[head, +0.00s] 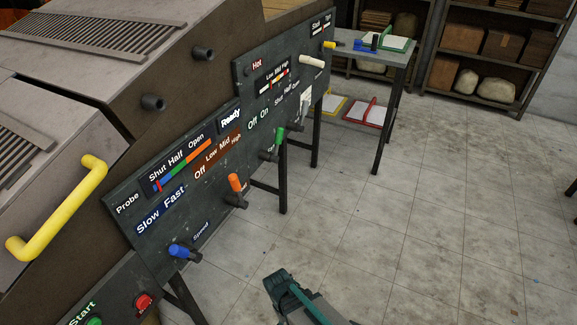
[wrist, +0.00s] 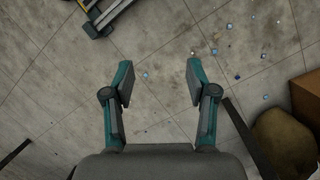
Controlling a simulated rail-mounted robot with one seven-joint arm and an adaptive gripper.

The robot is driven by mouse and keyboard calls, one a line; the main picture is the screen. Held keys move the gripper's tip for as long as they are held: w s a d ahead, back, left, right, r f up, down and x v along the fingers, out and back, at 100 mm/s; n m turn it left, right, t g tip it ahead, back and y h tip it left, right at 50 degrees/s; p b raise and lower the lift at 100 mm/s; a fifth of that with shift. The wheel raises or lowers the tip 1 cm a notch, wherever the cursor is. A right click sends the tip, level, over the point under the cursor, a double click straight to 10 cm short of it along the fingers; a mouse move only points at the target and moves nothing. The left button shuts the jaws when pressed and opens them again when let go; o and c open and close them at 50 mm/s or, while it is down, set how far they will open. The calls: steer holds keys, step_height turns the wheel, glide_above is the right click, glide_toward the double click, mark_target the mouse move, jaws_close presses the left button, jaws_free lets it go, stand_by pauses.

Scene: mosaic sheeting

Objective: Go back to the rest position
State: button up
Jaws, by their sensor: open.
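My gripper (wrist: 160,85) is open and empty in the wrist view. Its two teal and grey fingers are spread apart above the bare tiled floor (wrist: 165,35). In the head view, a teal and grey part of my arm (head: 295,298) shows at the bottom edge, to the right of the control panel and apart from it. The gripper's fingertips cannot be made out there.
The dark control panel (head: 120,228) has a blue knob (head: 179,250), an orange knob (head: 235,183) and a green lever (head: 279,134). A yellow handle (head: 60,212) sticks out at left. A side table (head: 398,58) and shelves (head: 462,88) stand behind.

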steer(key=s+d+f+m+g+y, duration=0.1)
steer(key=s+d+f+m+g, duration=0.1)
steer(key=s+d, duration=0.5)
steer(key=s+d+f+m+g+y, duration=0.1)
steer(key=s+d+f+m, duration=0.3)
steer(key=s+d, duration=0.4)
steer(key=shift+s+d+f+g, duration=0.2)
steer(key=shift+d+f+g, duration=0.15)
steer(key=shift+f+g, duration=0.5)
steer(key=shift+c, duration=0.3)
stand_by(0.4)
